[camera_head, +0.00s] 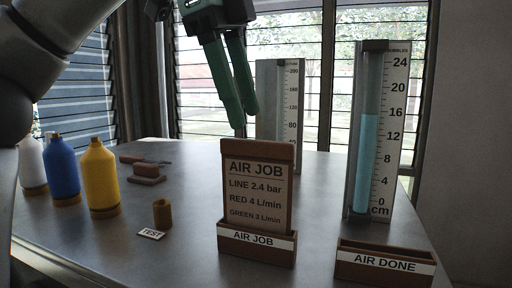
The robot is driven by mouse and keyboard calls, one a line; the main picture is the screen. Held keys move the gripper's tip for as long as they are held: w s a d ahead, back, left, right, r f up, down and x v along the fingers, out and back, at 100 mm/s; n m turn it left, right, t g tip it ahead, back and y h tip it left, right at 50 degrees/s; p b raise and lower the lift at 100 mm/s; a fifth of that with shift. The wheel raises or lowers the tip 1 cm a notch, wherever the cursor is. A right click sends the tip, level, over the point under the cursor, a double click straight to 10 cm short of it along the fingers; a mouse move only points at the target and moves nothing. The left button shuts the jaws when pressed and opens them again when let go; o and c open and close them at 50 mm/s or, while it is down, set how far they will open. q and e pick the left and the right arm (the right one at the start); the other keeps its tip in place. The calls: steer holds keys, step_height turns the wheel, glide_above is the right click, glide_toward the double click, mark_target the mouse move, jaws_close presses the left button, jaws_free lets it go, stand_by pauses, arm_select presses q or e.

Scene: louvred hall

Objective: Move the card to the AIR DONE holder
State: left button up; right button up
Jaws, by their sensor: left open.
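The brown card (257,192), headed AIR JOB with several lines of text, stands upright in the wooden AIR JOB holder (258,255). The wooden AIR DONE holder (384,280) is at the front right of the table, and no card shows in it. My left gripper (245,122) has dark green fingers and points down from the top of the view. It is open and empty, with its fingertips just above the card's top edge in the picture. How far it is from the card in depth is unclear. My right gripper is out of view.
A tall gauge with blue liquid (369,150) stands behind the AIR DONE holder. Another gauge (267,80) is behind the gripper. White, blue (62,172) and yellow (101,177) bottles stand left. A small cup (162,212), TEST label (151,234) and brush-like block (146,173) lie between.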

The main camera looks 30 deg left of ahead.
mark_target(254, 140)
arm_select(q)
steer(key=shift+b+x, duration=1.2)
steer(key=shift+x, duration=2)
steer(key=shift+w, duration=0.1)
steer(key=shift+p, duration=0.4)
jaws_close()
